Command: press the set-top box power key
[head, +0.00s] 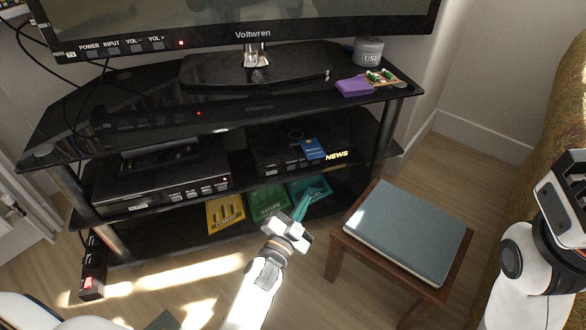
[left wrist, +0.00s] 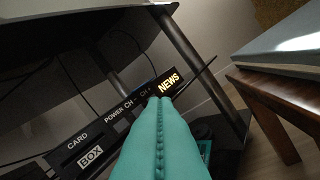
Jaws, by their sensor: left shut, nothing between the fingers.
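The set-top box (head: 262,154) is a black box on the middle glass shelf, with a lit "NEWS" display at its right end. In the left wrist view its front (left wrist: 92,153) shows the labels CARD, BOX, POWER and CH. My left gripper (head: 306,197) is shut and empty, below and in front of the box in the head view. Its teal fingers (left wrist: 161,105) hide part of the front. Whether the tips touch it cannot be told. My right gripper's fingers are not in view.
A television (head: 240,37) stands on the top shelf. A player (head: 160,185) sits left of the set-top box, with a blue card (head: 312,149) on the box. Several cases, one yellow (head: 225,214), lie on the bottom shelf. A wooden stool (head: 345,250) bears a grey book (head: 410,232).

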